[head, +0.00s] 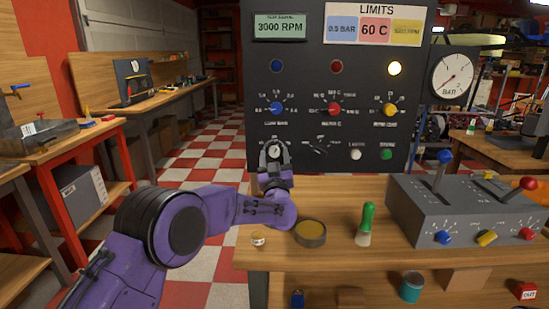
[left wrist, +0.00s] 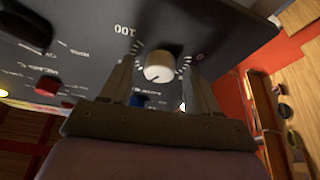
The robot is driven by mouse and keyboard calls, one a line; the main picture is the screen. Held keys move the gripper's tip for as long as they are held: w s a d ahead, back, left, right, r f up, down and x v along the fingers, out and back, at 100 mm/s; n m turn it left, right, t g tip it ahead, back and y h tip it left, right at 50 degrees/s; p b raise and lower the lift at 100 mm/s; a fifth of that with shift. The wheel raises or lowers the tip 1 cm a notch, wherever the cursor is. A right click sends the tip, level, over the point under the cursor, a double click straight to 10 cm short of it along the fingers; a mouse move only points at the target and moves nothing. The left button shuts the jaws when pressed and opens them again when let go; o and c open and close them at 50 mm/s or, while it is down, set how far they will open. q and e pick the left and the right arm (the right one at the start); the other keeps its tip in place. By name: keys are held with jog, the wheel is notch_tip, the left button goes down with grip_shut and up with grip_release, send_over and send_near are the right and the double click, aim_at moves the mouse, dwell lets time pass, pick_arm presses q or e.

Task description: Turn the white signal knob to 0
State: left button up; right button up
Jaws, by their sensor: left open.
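The white signal knob (left wrist: 160,68) sits on the dark control panel (head: 300,90), with scale ticks around it. In the head view the knob (head: 274,152) shows between my fingers at the panel's lower left. My left gripper (head: 274,149) is open, with one finger on each side of the knob; I cannot tell whether they touch it. My right gripper is not in view.
Blue, red and yellow knobs (head: 390,109) sit above, and a black selector (head: 320,145) and white and green buttons to the right.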

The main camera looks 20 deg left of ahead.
pick_arm(q)
jog(key=shift+c, duration=0.2)
jog(key=c, duration=1)
jog(key=shift+n, duration=0.3)
